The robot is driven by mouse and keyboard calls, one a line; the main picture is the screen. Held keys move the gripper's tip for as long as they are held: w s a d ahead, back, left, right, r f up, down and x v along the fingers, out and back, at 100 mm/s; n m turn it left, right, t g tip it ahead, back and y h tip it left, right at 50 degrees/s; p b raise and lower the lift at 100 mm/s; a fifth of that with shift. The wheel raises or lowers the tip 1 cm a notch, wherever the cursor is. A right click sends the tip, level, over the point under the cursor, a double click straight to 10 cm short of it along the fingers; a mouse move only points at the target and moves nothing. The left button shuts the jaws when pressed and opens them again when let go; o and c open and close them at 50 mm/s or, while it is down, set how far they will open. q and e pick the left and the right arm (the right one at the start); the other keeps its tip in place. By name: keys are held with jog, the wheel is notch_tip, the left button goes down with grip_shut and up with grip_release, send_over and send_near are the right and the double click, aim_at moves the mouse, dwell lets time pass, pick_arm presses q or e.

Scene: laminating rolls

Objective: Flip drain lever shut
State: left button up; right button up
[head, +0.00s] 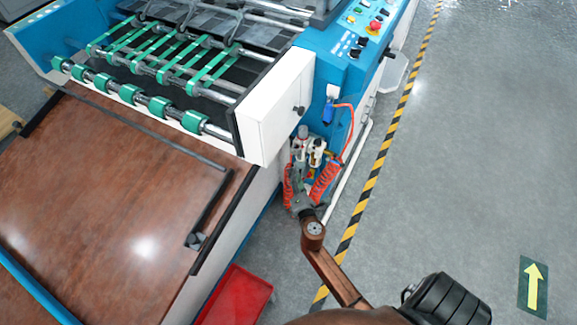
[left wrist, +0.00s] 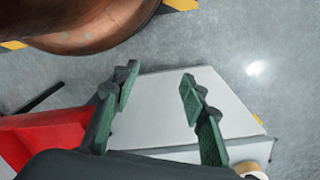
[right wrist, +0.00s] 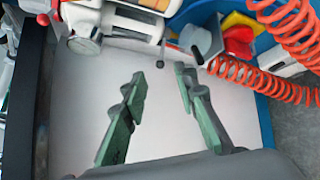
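The air unit (head: 309,150) with white bodies and hoses hangs on the blue machine's side. In the right wrist view its white cylinders and gauge (right wrist: 84,45) are at the top. A thin lever with a small dark ball end (right wrist: 160,63) points down below them, likely the drain lever; its exact setting is hard to tell. My right gripper (head: 299,180) is just below the unit; in its wrist view the gripper (right wrist: 160,74) is open, the ball tip between and just beyond its fingertips. My left gripper (left wrist: 157,75) is open and empty, out of the head view.
Orange coiled hoses (right wrist: 290,35) and a red-yellow valve part (right wrist: 238,38) lie right of the right gripper. A red bin (head: 235,297) is on the floor. A brown table (head: 110,200) stands left.

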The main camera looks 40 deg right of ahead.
aim_at(292, 165)
jog(key=b+x, duration=0.1)
jog(key=x, duration=0.6)
jog(key=shift+w+f+b, duration=0.1)
jog(key=shift+b, duration=0.2)
pick_arm(q)
jog(key=shift+w+d+r+t, duration=0.3)
jog(key=shift+w+d+t, duration=0.1)
jog(key=shift+w+d, duration=0.4)
jog(key=shift+a, duration=0.1)
pick_arm(e)
grip_shut()
